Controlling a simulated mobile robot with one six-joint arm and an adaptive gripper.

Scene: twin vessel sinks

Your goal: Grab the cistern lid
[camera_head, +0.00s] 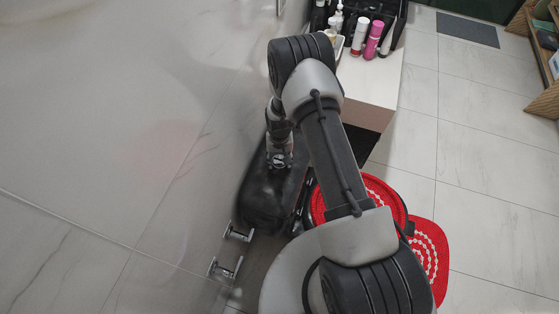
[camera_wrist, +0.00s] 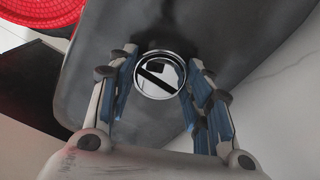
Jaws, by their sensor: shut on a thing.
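The cistern lid (camera_head: 270,205) is a dark, near-black slab against the tiled wall, left of my arm. In the wrist view the dark lid (camera_wrist: 215,30) fills much of the picture, with a round chrome flush button (camera_wrist: 160,74) in it. My gripper (camera_wrist: 163,66) points down at the lid, with one blue-padded finger on each side of the button. It is shut on the lid, though the exact contact at the fingertips is hard to see. In the head view my gripper (camera_head: 279,158) is over the lid's middle, partly hidden by my arm.
A red cover (camera_head: 428,258) lies right of the cistern, partly behind my arm. Chrome wall fittings (camera_head: 226,267) are at lower left. A white counter (camera_head: 372,80) with bottles, including a pink one (camera_head: 373,40), stands beyond.

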